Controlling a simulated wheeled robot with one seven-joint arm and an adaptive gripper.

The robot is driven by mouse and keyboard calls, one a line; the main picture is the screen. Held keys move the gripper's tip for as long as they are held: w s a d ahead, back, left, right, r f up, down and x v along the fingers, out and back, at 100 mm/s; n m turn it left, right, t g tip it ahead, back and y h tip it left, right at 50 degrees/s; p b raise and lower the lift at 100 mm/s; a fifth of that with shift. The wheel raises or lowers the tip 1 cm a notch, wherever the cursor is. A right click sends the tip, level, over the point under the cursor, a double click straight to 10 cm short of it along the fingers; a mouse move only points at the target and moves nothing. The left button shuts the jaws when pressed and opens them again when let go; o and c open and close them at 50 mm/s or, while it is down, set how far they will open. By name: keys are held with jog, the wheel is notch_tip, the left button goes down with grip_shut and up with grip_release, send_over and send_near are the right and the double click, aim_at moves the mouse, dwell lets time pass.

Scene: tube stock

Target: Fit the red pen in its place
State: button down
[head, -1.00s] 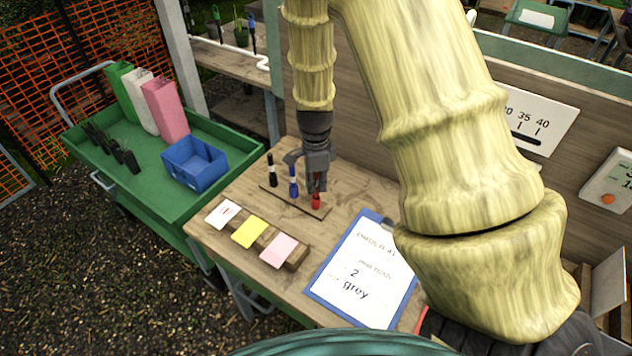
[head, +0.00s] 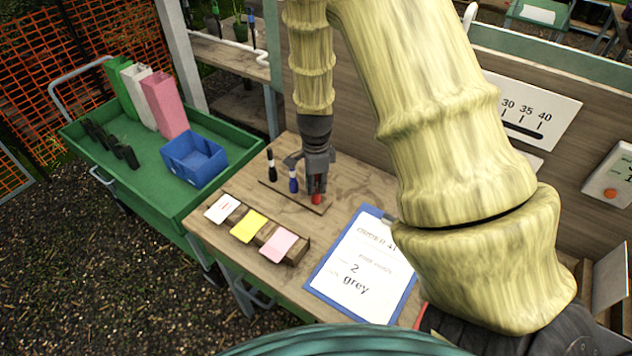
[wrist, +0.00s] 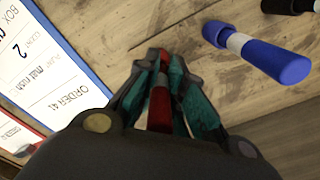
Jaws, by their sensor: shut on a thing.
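The red pen (wrist: 158,105) is upright between the teal fingers of my gripper (wrist: 165,85) in the wrist view. In the head view my gripper (head: 317,190) points down over the right end of a thin wooden pen board (head: 290,197), and the red pen (head: 316,199) shows at its fingertips. The gripper is shut on the pen. A blue pen (head: 293,181) and a black pen (head: 271,166) stand upright on the board to the left. The pen's lower end is hidden, so I cannot tell whether it sits in a hole.
Cards in white, yellow (head: 248,227) and pink stand in a wooden holder in front of the board. A clipboard (head: 362,265) lies to the right. A green cart (head: 150,185) with a blue bin (head: 194,161) stands left. The blue pen is close beside my gripper.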

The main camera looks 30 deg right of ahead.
jog(key=shift+f, duration=0.15)
jog(key=c, duration=1.4)
grip_release()
jog(key=shift+c, duration=0.2)
notch_tip(320, 180, up, 12)
